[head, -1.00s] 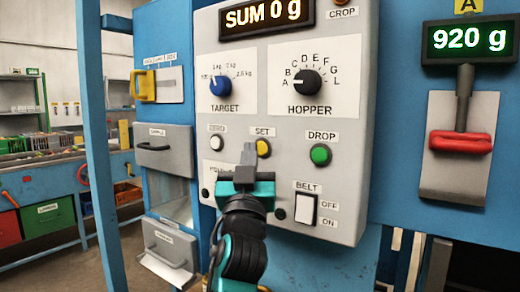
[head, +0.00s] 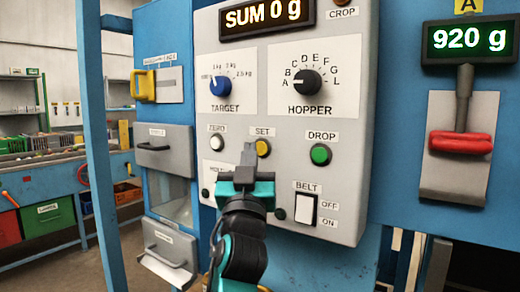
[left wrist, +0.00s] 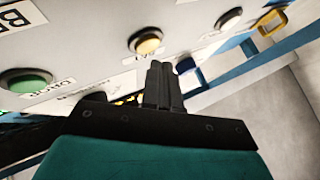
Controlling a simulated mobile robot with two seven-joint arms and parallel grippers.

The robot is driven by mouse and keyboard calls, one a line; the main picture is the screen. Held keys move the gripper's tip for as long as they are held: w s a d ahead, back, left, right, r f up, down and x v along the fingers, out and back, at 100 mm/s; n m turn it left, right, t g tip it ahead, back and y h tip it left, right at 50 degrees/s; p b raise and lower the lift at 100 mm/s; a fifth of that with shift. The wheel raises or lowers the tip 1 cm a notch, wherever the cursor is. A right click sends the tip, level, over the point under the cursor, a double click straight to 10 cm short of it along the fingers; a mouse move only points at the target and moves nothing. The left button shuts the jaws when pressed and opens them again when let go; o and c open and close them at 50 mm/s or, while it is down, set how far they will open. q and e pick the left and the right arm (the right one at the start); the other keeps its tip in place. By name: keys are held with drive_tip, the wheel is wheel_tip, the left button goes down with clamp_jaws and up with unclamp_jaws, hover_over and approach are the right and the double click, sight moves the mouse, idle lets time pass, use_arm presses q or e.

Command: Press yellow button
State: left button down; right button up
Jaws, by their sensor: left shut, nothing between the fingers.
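The yellow button (head: 263,148) labelled SET sits on the grey control panel (head: 240,60), between the white ZERO button (head: 217,142) and the green DROP button (head: 320,154). My left gripper (head: 248,150) is shut and empty, its fingertips just left of the yellow button in the head view. In the left wrist view the closed fingers (left wrist: 157,72) point up toward the panel, below and slightly right of the yellow button (left wrist: 147,43). A gap shows between fingertips and button there. My right gripper is not in view.
The TARGET dial (head: 220,84) and HOPPER dial (head: 307,82) are above the buttons. The BELT switch (head: 305,209) is lower right. A red handle (head: 460,143) is at the right and a yellow handle (head: 144,85) at the left.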

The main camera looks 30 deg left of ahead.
use_arm(q)
drive_tip(key=shift+w, duration=0.1)
drive_tip(key=shift+w, duration=0.35)
drive_tip(key=shift+w+d+b, duration=0.1)
drive_tip(key=shift+w+b, duration=0.3)
drive_tip(key=shift+b, duration=0.15)
idle(0.7)
drive_tip(key=shift+s, duration=0.2)
drive_tip(key=shift+s+p, duration=0.3)
drive_tip(key=shift+s, duration=0.3)
drive_tip(key=s, duration=0.1)
drive_tip(key=s+p, duration=0.1)
drive_tip(key=s, duration=0.3)
drive_tip(key=shift+a, duration=0.25)
